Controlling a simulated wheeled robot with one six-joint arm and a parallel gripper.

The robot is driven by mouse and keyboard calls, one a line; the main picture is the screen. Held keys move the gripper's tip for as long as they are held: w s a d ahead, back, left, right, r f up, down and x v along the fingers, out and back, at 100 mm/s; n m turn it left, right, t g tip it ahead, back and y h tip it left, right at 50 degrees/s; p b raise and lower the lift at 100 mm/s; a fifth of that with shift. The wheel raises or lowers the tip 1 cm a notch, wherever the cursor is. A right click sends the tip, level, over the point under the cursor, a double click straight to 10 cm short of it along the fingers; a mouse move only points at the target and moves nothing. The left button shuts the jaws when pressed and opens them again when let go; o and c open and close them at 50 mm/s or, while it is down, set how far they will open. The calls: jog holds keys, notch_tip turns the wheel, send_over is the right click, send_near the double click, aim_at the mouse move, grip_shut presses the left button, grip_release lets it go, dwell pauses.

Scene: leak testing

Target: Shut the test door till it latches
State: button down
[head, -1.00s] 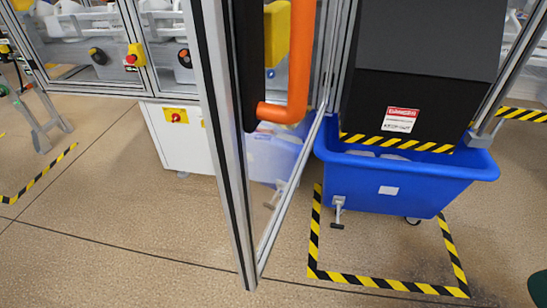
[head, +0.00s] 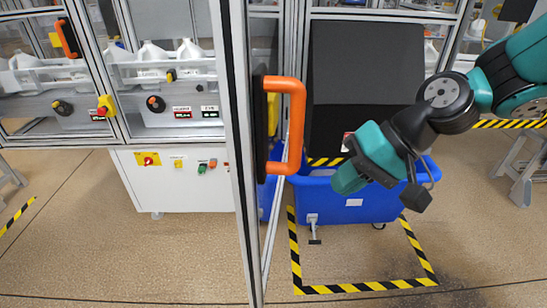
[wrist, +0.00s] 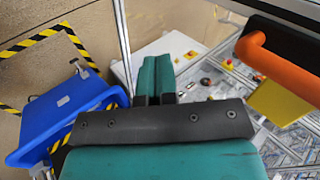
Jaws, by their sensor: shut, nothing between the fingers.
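The test door (head: 240,180) is a clear panel in an aluminium frame. It stands open, swung out toward me and seen nearly edge-on in the head view. Its orange handle (head: 297,125) is on the right-hand face, and the handle also shows at the upper right of the wrist view (wrist: 285,75). My gripper (head: 347,180) is to the right of the door and handle, apart from both, in front of the blue bin. In the wrist view its teal fingers (wrist: 156,72) are together with nothing between them. The latch cannot be made out clearly.
A blue bin (head: 360,208) stands under a black chute (head: 365,75), inside yellow-black floor tape (head: 365,286). The test cabinet (head: 170,90) with bottles and buttons is on the left, above a white box (head: 185,180). Floor in front is clear.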

jog(key=w+d+r+m+t+y+p, duration=0.1)
jog(key=w+m+p, duration=0.1)
jog(key=w+m, duration=0.15)
jog(key=p, duration=0.4)
send_near(267, 190)
jog(key=shift+n, duration=0.25)
jog(key=x, duration=0.5)
jog(key=shift+f, duration=0.5)
jog(key=shift+w+a+f, duration=0.1)
jog(key=shift+a+f, duration=0.05)
jog(key=shift+a, duration=0.35)
